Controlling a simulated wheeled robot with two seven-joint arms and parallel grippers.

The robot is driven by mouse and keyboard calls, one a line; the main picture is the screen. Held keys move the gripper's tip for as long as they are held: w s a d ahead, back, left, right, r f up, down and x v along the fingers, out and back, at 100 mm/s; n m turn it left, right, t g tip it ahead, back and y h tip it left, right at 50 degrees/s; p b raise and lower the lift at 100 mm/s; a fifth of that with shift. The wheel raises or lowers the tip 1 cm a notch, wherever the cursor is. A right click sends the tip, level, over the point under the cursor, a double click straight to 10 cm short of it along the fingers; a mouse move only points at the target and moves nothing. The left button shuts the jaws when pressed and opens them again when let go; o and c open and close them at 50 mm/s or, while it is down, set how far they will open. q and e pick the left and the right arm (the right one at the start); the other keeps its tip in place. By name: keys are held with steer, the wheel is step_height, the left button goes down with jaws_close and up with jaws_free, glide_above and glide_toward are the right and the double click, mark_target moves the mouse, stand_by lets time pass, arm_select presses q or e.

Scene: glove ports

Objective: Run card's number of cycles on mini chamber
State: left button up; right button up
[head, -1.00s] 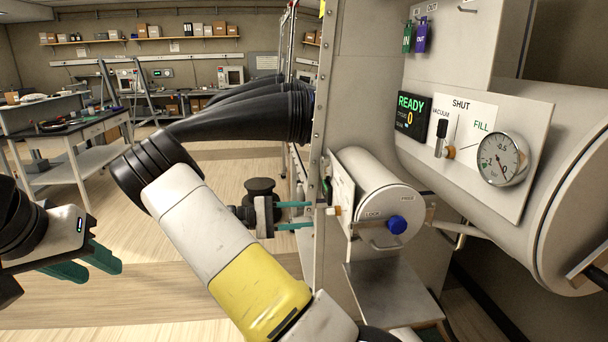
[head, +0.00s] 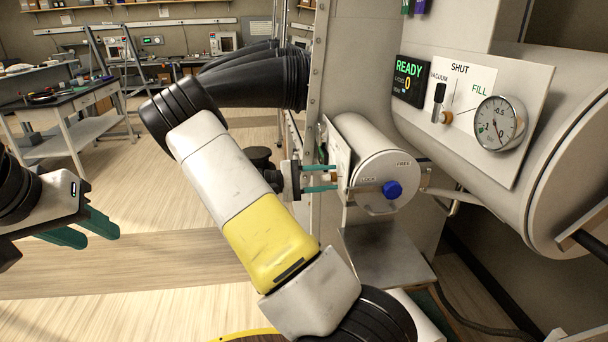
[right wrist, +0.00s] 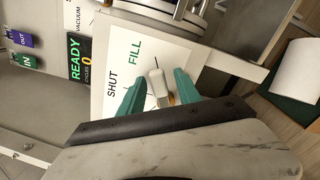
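The mini chamber (head: 376,158) is a small white cylinder with a blue knob (head: 392,190) between "LOCK" and "FREE" marks. Its door looks closed. Its side panel (head: 336,150) is seen edge-on in the head view. In the right wrist view the panel (right wrist: 118,62) reads SHUT and FILL, and the display (right wrist: 77,58) reads READY with a 0. My right gripper (right wrist: 158,90) is open, its teal fingers on either side of the panel's pale valve lever (right wrist: 157,78), with gaps visible. My left gripper (head: 92,230) is open and empty, far left. I see no card.
The large chamber (head: 480,75) at right has its own READY display (head: 409,80), valve panel and gauge (head: 499,122). A metal shelf (head: 385,258) sits below the mini chamber. Black gloves (head: 250,85) stick out beyond my right arm. Open floor lies at left.

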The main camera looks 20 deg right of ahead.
steer(key=shift+c, duration=0.4)
jaws_close()
